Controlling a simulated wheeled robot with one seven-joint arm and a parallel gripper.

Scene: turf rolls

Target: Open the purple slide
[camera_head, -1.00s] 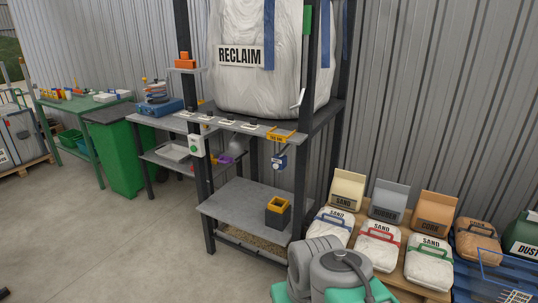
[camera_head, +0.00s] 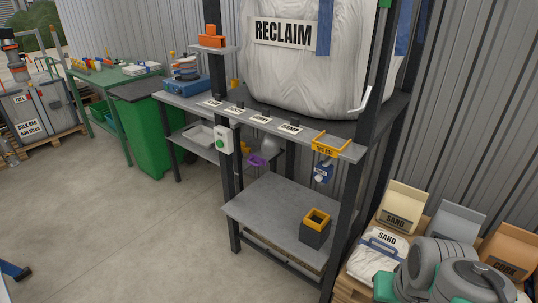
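A small purple part (camera_head: 257,160), which looks like the purple slide, sits under the labelled shelf of the steel rack, behind its front left post. It is small in the picture, and I cannot tell how far it is open or shut. A pale rounded piece (camera_head: 262,145) hangs just above it. My gripper is not in view, so nothing shows it near the slide.
The rack's grey lower shelf (camera_head: 265,212) holds a dark box with a yellow rim (camera_head: 316,226). A green bin (camera_head: 155,140) stands left. Sand bags (camera_head: 377,257) lie right of the rack. The concrete floor (camera_head: 120,235) in front is clear.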

